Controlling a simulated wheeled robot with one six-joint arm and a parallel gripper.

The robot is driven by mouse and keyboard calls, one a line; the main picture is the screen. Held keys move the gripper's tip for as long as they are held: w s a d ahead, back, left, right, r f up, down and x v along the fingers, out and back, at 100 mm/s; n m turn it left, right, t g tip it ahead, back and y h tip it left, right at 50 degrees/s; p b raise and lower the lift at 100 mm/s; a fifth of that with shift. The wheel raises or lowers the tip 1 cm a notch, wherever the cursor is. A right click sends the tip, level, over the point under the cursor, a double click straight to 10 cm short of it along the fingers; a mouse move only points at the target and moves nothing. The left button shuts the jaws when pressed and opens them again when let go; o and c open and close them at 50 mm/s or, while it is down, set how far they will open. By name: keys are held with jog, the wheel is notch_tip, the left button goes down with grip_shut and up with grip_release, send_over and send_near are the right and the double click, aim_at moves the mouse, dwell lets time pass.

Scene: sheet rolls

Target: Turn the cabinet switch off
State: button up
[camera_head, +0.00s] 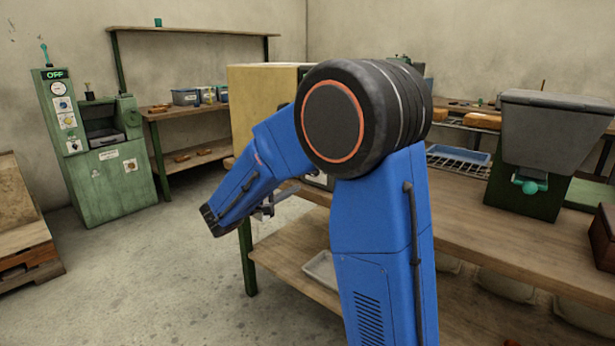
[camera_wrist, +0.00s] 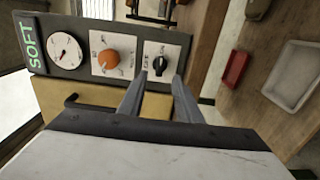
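The yellow cabinet (camera_head: 258,95) stands on the wooden bench in the head view, partly hidden by my arm. The wrist view shows its dark panel, with a green display (camera_wrist: 31,41) reading "SOFT", a round gauge (camera_wrist: 66,52), an orange knob (camera_wrist: 110,59) and a black rotary switch (camera_wrist: 160,65) on a white plate. My gripper (camera_wrist: 162,79) is open, its two fingers apart and pointing at the black switch. The switch appears between the fingertips; I cannot tell whether they touch it. In the head view my gripper (camera_head: 266,207) is small and partly hidden behind my wrist.
A black handle (camera_wrist: 88,105) juts from the yellow front below the panel. A green machine (camera_head: 105,150) with an "OFF" display stands at the far left. A grey hopper (camera_head: 555,125) stands on the bench at right. Floor between the machine and bench is clear.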

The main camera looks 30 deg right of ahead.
jog(key=x, duration=0.8)
grip_shut()
